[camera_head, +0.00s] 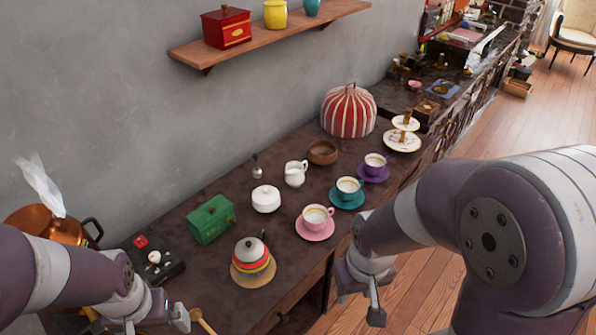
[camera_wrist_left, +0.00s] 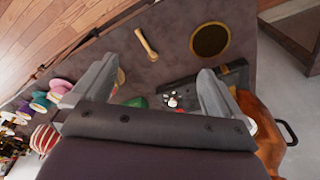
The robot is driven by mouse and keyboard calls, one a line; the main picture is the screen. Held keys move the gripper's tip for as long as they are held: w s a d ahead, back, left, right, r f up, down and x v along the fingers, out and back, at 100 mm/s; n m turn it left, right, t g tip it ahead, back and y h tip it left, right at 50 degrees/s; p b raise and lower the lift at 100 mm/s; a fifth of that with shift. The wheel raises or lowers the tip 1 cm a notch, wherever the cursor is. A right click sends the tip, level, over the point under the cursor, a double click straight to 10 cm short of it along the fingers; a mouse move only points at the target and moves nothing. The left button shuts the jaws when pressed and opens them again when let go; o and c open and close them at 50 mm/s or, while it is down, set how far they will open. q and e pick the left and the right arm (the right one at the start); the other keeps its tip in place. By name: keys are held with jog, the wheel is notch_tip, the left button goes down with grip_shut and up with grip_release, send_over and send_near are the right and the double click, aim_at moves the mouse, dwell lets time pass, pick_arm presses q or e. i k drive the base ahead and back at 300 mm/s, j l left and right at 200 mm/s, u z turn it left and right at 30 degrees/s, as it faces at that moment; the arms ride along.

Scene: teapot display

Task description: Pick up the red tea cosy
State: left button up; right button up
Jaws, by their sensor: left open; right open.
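The red tea cosy (camera_head: 348,110) has pale stripes and stands upright at the far end of the dark table, against the wall. In the left wrist view a red-and-white striped shape, the tea cosy (camera_wrist_left: 43,138), shows at the left edge. My left gripper (camera_head: 155,322) is at the near left end of the table, far from the cosy; in the left wrist view its two fingers (camera_wrist_left: 150,85) are spread with nothing between them. My right gripper (camera_head: 362,290) hangs off the table's front edge, apart from the cosy, open and empty.
Near the cosy stand a brown bowl (camera_head: 322,152) and a tiered cake stand (camera_head: 402,140). Cups on pink (camera_head: 315,229), teal (camera_head: 347,199) and purple saucers (camera_head: 373,173) line the front. A wall shelf (camera_head: 270,40) hangs above. A copper pot (camera_head: 45,222) is far left.

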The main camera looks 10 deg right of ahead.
aim_at(348, 112)
jog(key=i+l+u, duration=0.1)
jog(key=l+u, duration=0.15)
jog(key=u, duration=0.15)
jog(key=l+u, duration=0.6)
jog(key=u, duration=0.15)
jog(key=l+u, duration=0.1)
jog(key=l, duration=0.45)
jog(key=l+u, duration=0.1)
jog(key=l, duration=0.5)
jog(key=k+l+u, duration=0.1)
jog(key=l, duration=0.45)
jog(key=k+l, duration=0.1)
jog(key=l, duration=0.45)
jog(key=k+l+u, duration=0.15)
jog(key=l, duration=0.45)
jog(key=l+u, duration=0.1)
jog(key=l, duration=0.45)
jog(key=i+l, duration=0.1)
jog(key=l, duration=0.45)
jog(key=i+l, duration=0.1)
jog(key=l, duration=0.4)
